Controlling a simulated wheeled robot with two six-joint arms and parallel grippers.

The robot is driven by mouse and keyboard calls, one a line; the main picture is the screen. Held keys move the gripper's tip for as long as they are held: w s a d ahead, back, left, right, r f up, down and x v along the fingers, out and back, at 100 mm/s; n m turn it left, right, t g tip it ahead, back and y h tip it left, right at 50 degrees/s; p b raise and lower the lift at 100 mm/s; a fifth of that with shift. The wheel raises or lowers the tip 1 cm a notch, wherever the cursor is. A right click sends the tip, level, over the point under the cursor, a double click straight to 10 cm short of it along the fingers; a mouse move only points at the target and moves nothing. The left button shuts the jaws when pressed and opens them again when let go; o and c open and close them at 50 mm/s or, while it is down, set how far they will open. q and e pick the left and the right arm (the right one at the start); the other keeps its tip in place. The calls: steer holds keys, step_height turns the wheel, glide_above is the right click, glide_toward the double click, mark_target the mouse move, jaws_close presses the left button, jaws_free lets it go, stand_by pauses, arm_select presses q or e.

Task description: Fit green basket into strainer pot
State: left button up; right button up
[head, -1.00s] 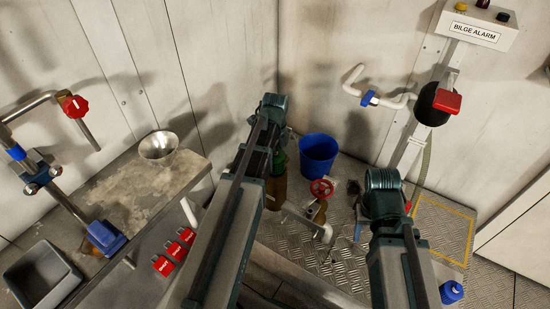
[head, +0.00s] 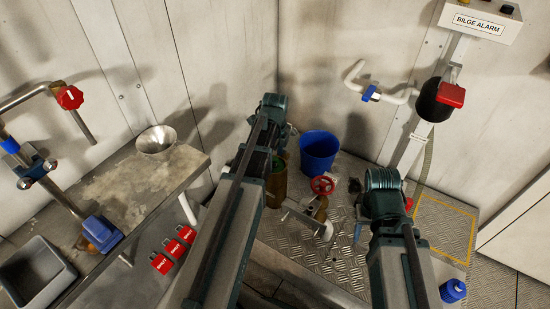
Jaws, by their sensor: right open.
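The strainer pot (head: 276,188) is a brownish, upright cylinder on the floor plate, partly hidden behind my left arm. The green basket (head: 279,163) shows only as a patch of green at the pot's mouth. It looks mostly inside the pot; I cannot tell whether it is fully seated. My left gripper (head: 277,147) is right above the pot's mouth, pointing down. Its fingertips are hidden, so its grip on the basket cannot be judged. My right gripper (head: 358,214) is open and empty, low over the floor plate, right of the pot.
A blue bucket (head: 319,155) stands behind the pot. A red valve wheel (head: 323,186) on pipework is close to its right. A steel bench (head: 120,190) with a metal bowl (head: 156,141) and grey bin (head: 37,272) is at the left.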

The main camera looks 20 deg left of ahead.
arm_select(q)
steer(key=shift+r, duration=0.15)
step_height(320, 180, up, 14)
steer(key=p, duration=1.3)
steer(key=shift+f+p, duration=0.25)
steer(key=shift+p, duration=0.15)
steer(key=shift+d, duration=0.1)
steer(key=s+d+r+n+p, duration=0.3)
steer(key=s+d+n, duration=0.1)
steer(key=d, duration=0.3)
steer(key=s+d+r+n+p, duration=0.4)
steer(key=s+d+n, duration=0.1)
steer(key=s+d, duration=0.1)
steer(key=s+d+r+n+y+p, duration=0.1)
steer(key=s+d+r+n+p, duration=0.2)
steer(key=d, duration=0.6)
steer(key=shift+s+r+n+p, duration=0.45)
steer(key=shift+s+n, duration=0.45)
steer(key=shift+s, duration=0.35)
